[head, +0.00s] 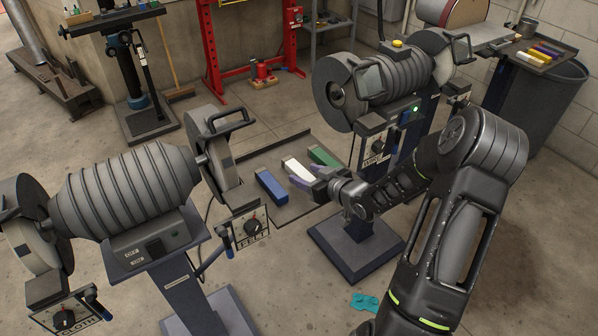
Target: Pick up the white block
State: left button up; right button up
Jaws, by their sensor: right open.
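The white block (295,167) lies on a dark flat tray (288,210) between the two grinding machines, with a blue block (271,187) to its left and a green block (322,155) to its right. My right gripper (312,177) reaches in from the right, its pale violet fingers apart around or just above the near end of the white block. The fingers hide that end, and I cannot tell whether they touch it. My left gripper is out of view.
A ribbed grinding machine (125,195) stands at the left, and another (385,75) stands behind my right arm. Both have pedestals and control boxes beside the tray. More coloured blocks (547,50) lie on a tray at the upper right. A teal cloth (365,302) lies on the floor.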

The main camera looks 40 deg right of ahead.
jog(key=x, duration=0.2)
jog(key=shift+w+f, duration=0.15)
jog(key=shift+w, duration=0.05)
jog(key=shift+c, duration=0.3)
grip_shut()
dwell(0.6)
